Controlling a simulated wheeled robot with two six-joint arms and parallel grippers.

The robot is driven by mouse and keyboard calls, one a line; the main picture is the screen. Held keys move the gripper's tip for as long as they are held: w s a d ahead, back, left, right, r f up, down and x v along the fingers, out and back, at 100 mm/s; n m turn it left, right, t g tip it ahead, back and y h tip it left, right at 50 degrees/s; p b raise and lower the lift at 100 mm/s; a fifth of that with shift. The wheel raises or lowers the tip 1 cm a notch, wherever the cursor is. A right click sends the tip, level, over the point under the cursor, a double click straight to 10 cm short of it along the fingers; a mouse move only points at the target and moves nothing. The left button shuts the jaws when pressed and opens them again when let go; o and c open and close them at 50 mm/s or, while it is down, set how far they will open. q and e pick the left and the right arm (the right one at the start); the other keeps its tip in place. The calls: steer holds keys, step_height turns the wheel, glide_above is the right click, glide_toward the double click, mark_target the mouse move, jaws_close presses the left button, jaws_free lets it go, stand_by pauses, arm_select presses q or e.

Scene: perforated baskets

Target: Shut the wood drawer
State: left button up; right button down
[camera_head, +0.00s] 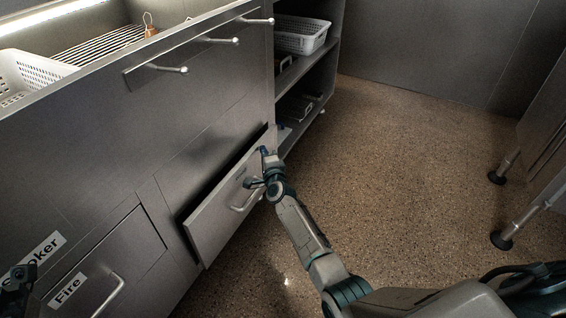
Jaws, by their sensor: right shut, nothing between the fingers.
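A low drawer (215,222) with a grey front and a bar handle (246,201) stands out from the cabinet, a dark gap showing behind its front. Any "wood" label on it cannot be read. My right gripper (259,168) is shut and empty at the upper right part of the drawer front, just above the handle. It hides part of the front, and I cannot tell whether it touches. A dark part of my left gripper (17,287) shows at the lower left edge, cut off by the frame; its jaws are unclear.
A neighbouring front labelled "Fire" (95,275) sits flush at the lower left. Open shelves (292,103) with a white basket (301,36) stand beyond the drawer. The speckled floor (400,170) to the right is clear up to the legs of a metal unit (545,150).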

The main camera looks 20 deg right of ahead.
mark_target(254, 152)
steer(key=w+a, duration=0.2)
steer(key=w, duration=0.1)
steer(key=shift+w+a+b, duration=0.1)
steer(key=shift+a+b, duration=0.25)
steer(key=shift+b, duration=0.05)
steer(key=shift+w+a+r, duration=0.1)
steer(key=shift+r, duration=0.15)
steer(key=shift+r, duration=0.15)
